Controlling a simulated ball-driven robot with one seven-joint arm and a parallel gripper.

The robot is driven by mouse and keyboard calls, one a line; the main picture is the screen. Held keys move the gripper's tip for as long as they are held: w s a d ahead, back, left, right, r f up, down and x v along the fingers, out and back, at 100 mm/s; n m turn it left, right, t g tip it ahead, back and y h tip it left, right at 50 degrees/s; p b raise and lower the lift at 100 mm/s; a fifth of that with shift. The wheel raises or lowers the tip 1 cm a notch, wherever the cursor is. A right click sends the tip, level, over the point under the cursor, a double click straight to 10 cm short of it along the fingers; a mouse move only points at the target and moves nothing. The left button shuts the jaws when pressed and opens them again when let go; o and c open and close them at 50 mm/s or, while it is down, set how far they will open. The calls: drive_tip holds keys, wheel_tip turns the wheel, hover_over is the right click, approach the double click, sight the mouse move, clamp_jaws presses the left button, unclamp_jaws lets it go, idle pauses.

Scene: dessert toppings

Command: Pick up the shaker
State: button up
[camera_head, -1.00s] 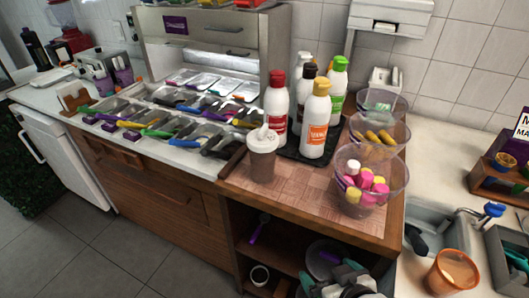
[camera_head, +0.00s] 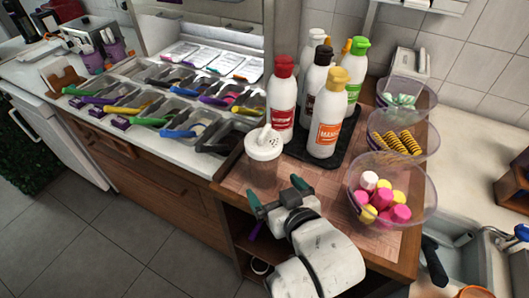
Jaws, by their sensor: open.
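The shaker (camera_head: 264,158) stands upright on the wooden counter top, near its front left corner. It has a white perforated lid with a small spout and a see-through body. My gripper (camera_head: 277,193) is at the counter's front edge, just in front of the shaker and a little to its right. Its two green-tipped fingers are spread apart, with nothing visible between them. The fingers look close to the shaker's lower body, but I cannot tell whether they touch it.
Sauce bottles (camera_head: 328,118) stand on a black tray (camera_head: 349,133) right behind the shaker. Clear bowls with marshmallows (camera_head: 380,198), striped biscuits (camera_head: 400,141) and wrapped sweets (camera_head: 402,100) line the right side. Topping bins with coloured scoops (camera_head: 176,130) lie to the left.

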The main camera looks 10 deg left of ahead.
sight(269, 176)
drive_tip(key=x, duration=0.3)
drive_tip(key=shift+w+f, duration=0.1)
drive_tip(key=shift+w, duration=0.15)
drive_tip(key=x, duration=0.2)
drive_tip(key=p+x, duration=0.1)
drive_tip(key=x, duration=0.1)
drive_tip(key=shift+w+r, duration=0.3)
drive_tip(key=shift+w, duration=0.05)
drive_tip(key=shift+w+a+f, duration=0.2)
drive_tip(key=shift+w+f, duration=0.05)
drive_tip(key=shift+w, duration=0.15)
drive_tip(key=shift+c, duration=0.4)
drive_tip(key=c, duration=1.2)
drive_tip(key=shift+r, duration=0.1)
